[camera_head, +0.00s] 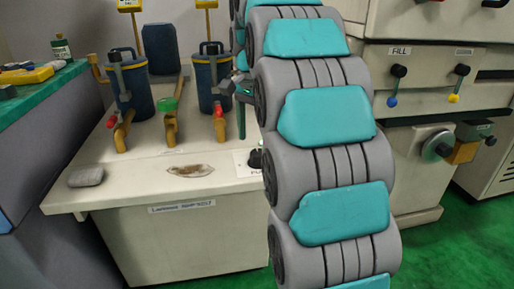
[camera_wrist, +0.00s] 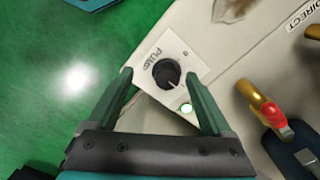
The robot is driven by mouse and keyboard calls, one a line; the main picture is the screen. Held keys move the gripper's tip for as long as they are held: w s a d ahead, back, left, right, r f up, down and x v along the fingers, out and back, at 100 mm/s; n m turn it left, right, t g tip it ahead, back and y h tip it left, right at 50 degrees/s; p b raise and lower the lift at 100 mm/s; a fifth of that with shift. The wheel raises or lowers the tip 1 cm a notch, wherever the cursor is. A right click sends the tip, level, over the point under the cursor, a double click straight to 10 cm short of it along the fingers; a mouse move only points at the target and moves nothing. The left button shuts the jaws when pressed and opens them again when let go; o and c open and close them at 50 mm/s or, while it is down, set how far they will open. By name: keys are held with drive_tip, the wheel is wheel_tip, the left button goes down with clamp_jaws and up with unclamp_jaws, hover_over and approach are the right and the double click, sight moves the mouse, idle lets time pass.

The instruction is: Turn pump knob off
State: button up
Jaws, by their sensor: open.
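The pump knob (camera_wrist: 166,73) is a round black dial on a white plate labelled PUMP (camera_wrist: 150,62). In the wrist view its white pointer mark points down and right, toward a lit green lamp (camera_wrist: 186,107). In the head view the knob (camera_head: 255,158) is partly hidden by my arm at the bench's right side. My gripper (camera_wrist: 159,73) is open, with one green finger on each side of the knob in the wrist view. I cannot tell the height gap, and no contact shows. In the head view my gripper (camera_head: 241,97) appears beside my arm, partly hidden.
A machine with FILL levers (camera_head: 397,75) stands right. Green floor (camera_head: 440,255) lies in front.

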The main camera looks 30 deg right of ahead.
sight(258, 152)
drive_tip(key=shift+w+d+r+m, duration=0.35)
drive_tip(key=shift+w+d+m, duration=0.1)
drive_tip(key=shift+w+d, duration=0.2)
drive_tip(key=shift+w+d+r+m, duration=0.3)
drive_tip(key=shift+w+d+m, duration=0.15)
drive_tip(key=shift+w+d, duration=0.15)
drive_tip(key=shift+f, duration=3.85)
drive_tip(key=shift+c, duration=0.2)
clamp_jaws()
